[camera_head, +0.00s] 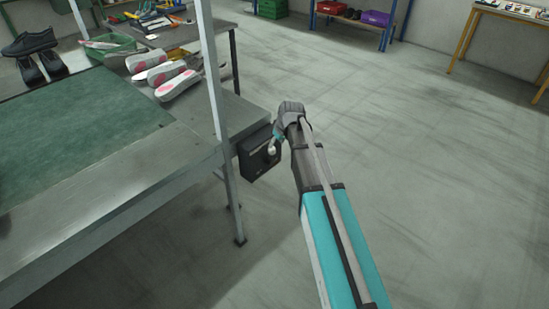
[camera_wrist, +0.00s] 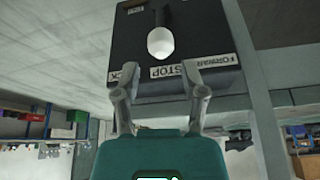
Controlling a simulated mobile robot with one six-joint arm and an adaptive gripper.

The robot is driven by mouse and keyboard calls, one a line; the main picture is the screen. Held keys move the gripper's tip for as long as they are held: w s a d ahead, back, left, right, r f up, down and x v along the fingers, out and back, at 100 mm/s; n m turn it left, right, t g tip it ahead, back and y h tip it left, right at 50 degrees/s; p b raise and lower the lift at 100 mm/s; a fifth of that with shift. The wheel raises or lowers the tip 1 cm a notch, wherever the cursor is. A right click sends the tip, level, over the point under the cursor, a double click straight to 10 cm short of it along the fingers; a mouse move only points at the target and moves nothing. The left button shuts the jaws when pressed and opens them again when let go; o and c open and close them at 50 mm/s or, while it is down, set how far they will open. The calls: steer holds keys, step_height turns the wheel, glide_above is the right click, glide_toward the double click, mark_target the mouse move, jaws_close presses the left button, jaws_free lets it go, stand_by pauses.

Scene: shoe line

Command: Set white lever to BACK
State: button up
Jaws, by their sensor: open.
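The white lever (camera_wrist: 161,42) has a rounded white knob on a dark stem, on a black control box (camera_wrist: 205,38). In the wrist view the knob lies above the middle label, STOP (camera_wrist: 168,71). FORWARD (camera_wrist: 210,61) is to the right; the left label (camera_wrist: 123,77) is partly hidden by a finger. In the head view the knob (camera_head: 271,150) shows on the box (camera_head: 256,163) at the table's corner. My gripper (camera_wrist: 160,72) is open and empty, fingers spread beneath the knob and apart from it in the wrist view.
A metal workbench (camera_head: 190,160) with a green mat (camera_head: 85,125) stands left of the box, and its upright post (camera_head: 211,70) rises close by. Shoe soles (camera_head: 165,75) lie on the bench behind. The floor (camera_head: 400,130) to the right is clear.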

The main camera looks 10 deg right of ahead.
mark_target(273, 151)
steer(key=shift+b+x, duration=3.95)
steer(key=shift+x, duration=0.65)
